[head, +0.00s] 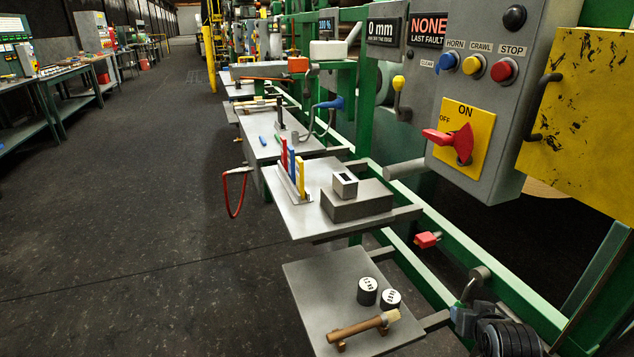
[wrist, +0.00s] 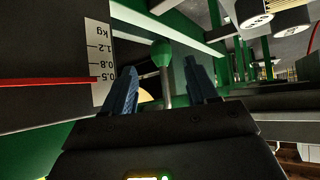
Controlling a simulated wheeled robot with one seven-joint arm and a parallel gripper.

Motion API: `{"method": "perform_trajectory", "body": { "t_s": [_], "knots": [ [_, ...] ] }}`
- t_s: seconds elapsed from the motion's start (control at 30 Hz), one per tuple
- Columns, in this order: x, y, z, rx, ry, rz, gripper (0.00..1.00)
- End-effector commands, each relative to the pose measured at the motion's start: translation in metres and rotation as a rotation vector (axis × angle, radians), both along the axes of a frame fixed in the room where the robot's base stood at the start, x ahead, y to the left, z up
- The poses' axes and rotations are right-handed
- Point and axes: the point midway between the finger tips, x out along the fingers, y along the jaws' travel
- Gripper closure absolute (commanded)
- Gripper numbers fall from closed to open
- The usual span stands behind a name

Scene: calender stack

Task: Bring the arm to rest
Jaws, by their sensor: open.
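My gripper (wrist: 162,65) shows in the wrist view with its two blue fingers apart. A green ball knob (wrist: 162,53) on a grey stem shows in the space between the fingers; I cannot tell how far beyond them it is, and nothing is seen gripped. In the head view the dark ribbed end of my arm (head: 505,338) is at the bottom right, low beside the green machine frame and right of the lowest shelf. The fingers are hard to make out there.
The lowest shelf (head: 315,305) holds two white-topped cylinders (head: 367,290) (head: 390,299) and a wooden-handled tool (head: 360,328). A grey control box (head: 480,110) with a red switch (head: 455,142) hangs above. A kg scale (wrist: 99,62) is left of the fingers. The floor at left is clear.

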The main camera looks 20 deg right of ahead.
Motion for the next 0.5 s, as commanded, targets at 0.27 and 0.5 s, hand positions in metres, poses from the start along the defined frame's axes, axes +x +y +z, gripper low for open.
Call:
{"method": "perform_trajectory", "body": {
  "t_s": [0.27,0.5],
  "knots": [
    [-0.030,0.040,-0.012,-0.015,-0.023,0.053,0.42],
    [-0.104,0.119,-0.013,-0.052,-0.095,0.172,0.42]
  ]
}}
